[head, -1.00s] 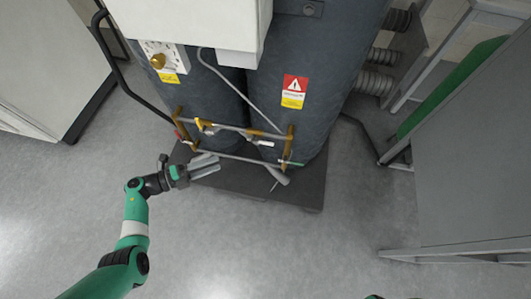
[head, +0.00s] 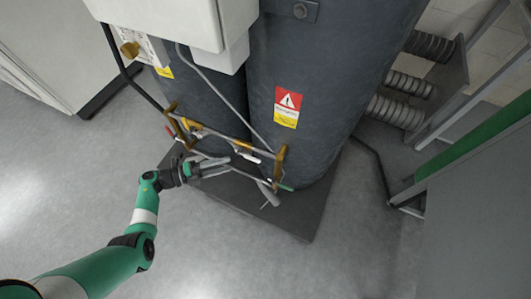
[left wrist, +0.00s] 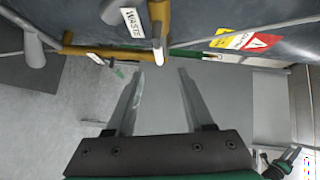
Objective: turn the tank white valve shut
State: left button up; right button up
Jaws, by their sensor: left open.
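The white valve handle (head: 249,157) sits on the low pipework in front of the dark tanks. In the left wrist view the white handle (left wrist: 158,50) hangs from a brass pipe, just beyond my fingertips and roughly centred between them. My left gripper (head: 229,166) is open and empty, its fingers pointing at the pipework from the left. Its two spread fingers show in the left wrist view (left wrist: 160,74), apart from the handle.
Dark tanks (head: 330,90) stand on a dark base plate (head: 290,222). Brass pipework (head: 280,165) carries other handles, including a green one (left wrist: 185,53), near a WASTE tag (left wrist: 132,22). A grey cabinet (head: 480,220) stands at right. The floor (head: 210,250) in front is clear.

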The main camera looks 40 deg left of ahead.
aim_at(252, 157)
pick_arm(q)
jog(key=b+x, duration=0.4)
jog(key=x, duration=0.6)
jog(key=shift+w+f, duration=0.2)
jog(key=shift+w, duration=0.1)
jog(key=shift+c, duration=0.3)
grip_shut()
dwell(0.7)
